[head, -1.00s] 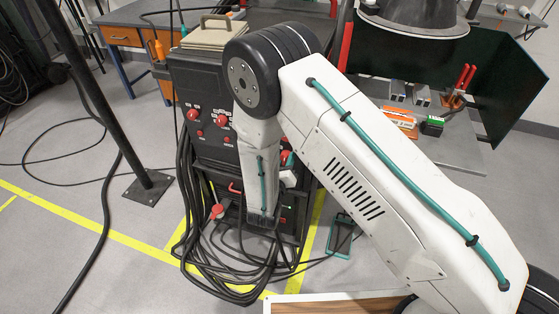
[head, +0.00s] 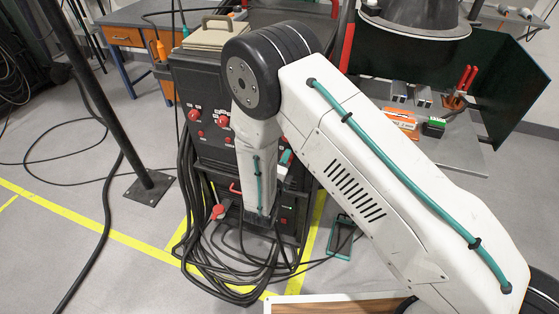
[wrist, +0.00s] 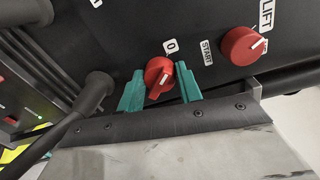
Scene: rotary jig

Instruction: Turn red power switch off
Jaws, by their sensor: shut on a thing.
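The red power switch (wrist: 154,72) is a round rotary knob on a black panel in the wrist view, with a white "0" label just above it. A pale pointer mark shows on the knob. The teal fingers of my gripper (wrist: 159,70) stand on its left and right sides and are shut on it. In the head view my arm covers most of the panel front, and only a small teal part of my gripper (head: 286,157) shows beside my wrist; the knob is mostly hidden there.
A second red knob (wrist: 238,46) sits right of the switch, by the START and LIFT labels. A thick black cable plug (wrist: 97,88) is close on the left. Black cables (head: 225,270) hang and coil around the cabinet (head: 195,80). Floor on the left is fairly open.

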